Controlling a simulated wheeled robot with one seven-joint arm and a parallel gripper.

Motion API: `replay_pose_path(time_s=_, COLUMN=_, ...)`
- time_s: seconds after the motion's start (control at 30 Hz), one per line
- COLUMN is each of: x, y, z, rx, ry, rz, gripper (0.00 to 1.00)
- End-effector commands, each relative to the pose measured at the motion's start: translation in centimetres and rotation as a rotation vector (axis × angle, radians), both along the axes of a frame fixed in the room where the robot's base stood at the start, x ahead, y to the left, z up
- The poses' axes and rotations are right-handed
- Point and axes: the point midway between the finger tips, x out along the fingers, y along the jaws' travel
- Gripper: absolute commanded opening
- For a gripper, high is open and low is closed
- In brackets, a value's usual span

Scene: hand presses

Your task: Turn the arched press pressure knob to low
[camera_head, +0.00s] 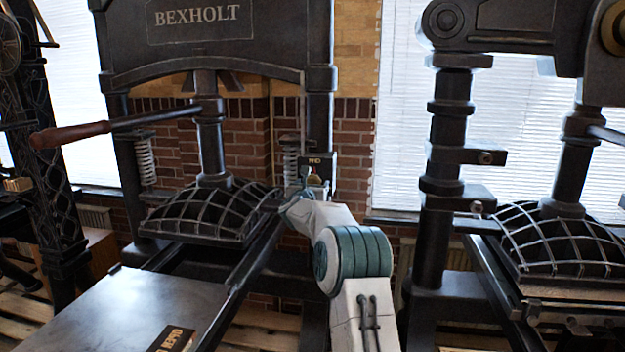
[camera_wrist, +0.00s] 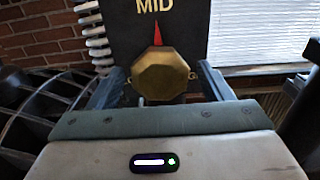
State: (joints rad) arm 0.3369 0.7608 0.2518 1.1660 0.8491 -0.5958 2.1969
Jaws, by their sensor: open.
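The arched press (camera_head: 218,60) is black, with BEXHOLT on its arch. Its pressure knob (camera_wrist: 165,80) is a brass, many-sided knob on a dark dial plate (camera_wrist: 185,35), with a red pointer aimed straight up at MID. In the head view the dial plate (camera_head: 322,163) sits on the press's right upright, and the knob (camera_head: 314,180) shows only small above my gripper. My gripper (camera_wrist: 162,70) is open, with one finger on each side of the knob. I cannot tell whether the fingers touch it. Other dial lettering is mostly hidden behind knob and fingers.
A red-brown handled lever (camera_head: 70,134) sticks out left from the press. A ribbed platen (camera_head: 213,212) lies left of my gripper, above a flat metal bed (camera_head: 150,300). A second press (camera_head: 446,150) stands at right. A coil spring (camera_wrist: 95,35) is beside the dial.

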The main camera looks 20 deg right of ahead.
Motion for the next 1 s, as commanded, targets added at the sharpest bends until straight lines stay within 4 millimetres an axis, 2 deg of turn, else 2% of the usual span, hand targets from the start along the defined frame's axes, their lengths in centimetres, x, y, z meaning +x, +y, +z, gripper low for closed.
replay_pose_path(time_s=0.2, x=0.98, y=-0.62, z=0.03, rx=-0.001, ry=0.001, rz=0.001, gripper=0.73)
replay_pose_path(time_s=0.5, x=1.07, y=-0.72, z=-0.03, rx=-0.001, ry=0.001, rz=0.0, gripper=0.73)
replay_pose_path(time_s=0.53, x=1.06, y=-0.73, z=-0.03, rx=-0.001, ry=0.001, rz=0.0, gripper=0.68)
replay_pose_path(time_s=0.67, x=1.06, y=-0.73, z=-0.03, rx=-0.001, ry=0.001, rz=0.0, gripper=0.31)
replay_pose_path(time_s=0.7, x=1.06, y=-0.72, z=-0.03, rx=-0.001, ry=0.001, rz=0.0, gripper=0.29)
replay_pose_path(time_s=1.0, x=1.05, y=-0.71, z=-0.08, rx=-0.022, ry=0.015, rz=0.0, gripper=0.29)
